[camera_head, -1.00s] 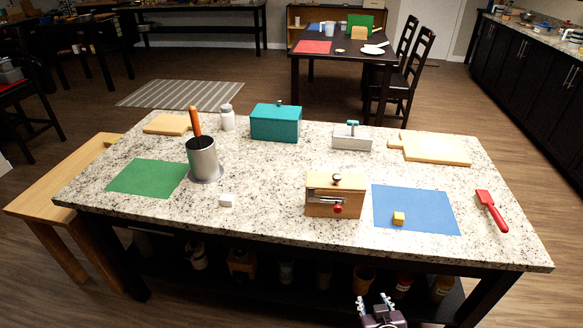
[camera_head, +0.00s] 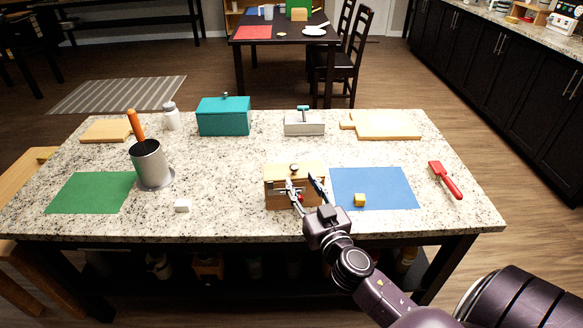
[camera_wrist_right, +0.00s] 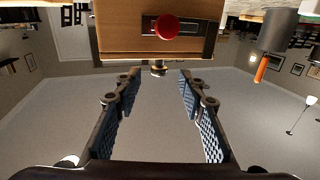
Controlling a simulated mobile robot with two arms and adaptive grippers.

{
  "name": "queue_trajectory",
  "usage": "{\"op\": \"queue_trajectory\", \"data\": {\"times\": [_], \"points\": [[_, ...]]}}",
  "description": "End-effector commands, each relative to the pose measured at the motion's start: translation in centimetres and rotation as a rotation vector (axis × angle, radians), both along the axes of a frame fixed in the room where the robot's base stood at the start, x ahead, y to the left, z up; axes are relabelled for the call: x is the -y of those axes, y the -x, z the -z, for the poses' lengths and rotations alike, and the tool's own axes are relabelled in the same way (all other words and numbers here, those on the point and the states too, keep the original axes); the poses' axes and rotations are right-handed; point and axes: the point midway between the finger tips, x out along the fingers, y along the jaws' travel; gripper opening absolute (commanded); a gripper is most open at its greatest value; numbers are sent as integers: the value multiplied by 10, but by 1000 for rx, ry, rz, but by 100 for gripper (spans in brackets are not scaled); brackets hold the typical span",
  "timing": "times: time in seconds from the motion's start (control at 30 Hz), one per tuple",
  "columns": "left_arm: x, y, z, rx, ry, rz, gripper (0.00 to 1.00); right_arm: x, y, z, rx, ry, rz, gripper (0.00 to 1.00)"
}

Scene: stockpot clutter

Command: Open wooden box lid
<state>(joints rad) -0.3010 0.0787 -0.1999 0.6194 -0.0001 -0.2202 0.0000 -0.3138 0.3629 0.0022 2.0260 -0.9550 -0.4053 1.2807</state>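The wooden box (camera_head: 275,197) stands near the front edge of the counter, with its lid shut. In the right wrist view the box (camera_wrist_right: 115,30) hangs upside down, with the red knob (camera_wrist_right: 165,27) and lid knob (camera_wrist_right: 159,69) showing. The open fingers (camera_wrist_right: 158,88) point toward the box, one either side of the lid knob's line, holding nothing. My left gripper is out of view.
Behind are a teal box (camera_head: 224,118) and grey box (camera_head: 304,125). A red spatula (camera_head: 446,180) lies far right.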

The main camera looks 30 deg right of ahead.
Motion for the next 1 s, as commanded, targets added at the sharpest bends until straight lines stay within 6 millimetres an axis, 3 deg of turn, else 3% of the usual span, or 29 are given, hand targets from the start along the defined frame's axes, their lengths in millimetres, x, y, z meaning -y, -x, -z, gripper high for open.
{"op": "queue_trajectory", "data": {"times": [0.43, 0.83, 1.0], "points": [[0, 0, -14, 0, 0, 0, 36, 14, -57, -2, 0, 2, 2, 37], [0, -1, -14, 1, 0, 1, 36, 16, -64, 0, -1, 1, 2, 37], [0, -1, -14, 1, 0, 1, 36, 16, -64, 0, -1, 1, 2, 21]]}}
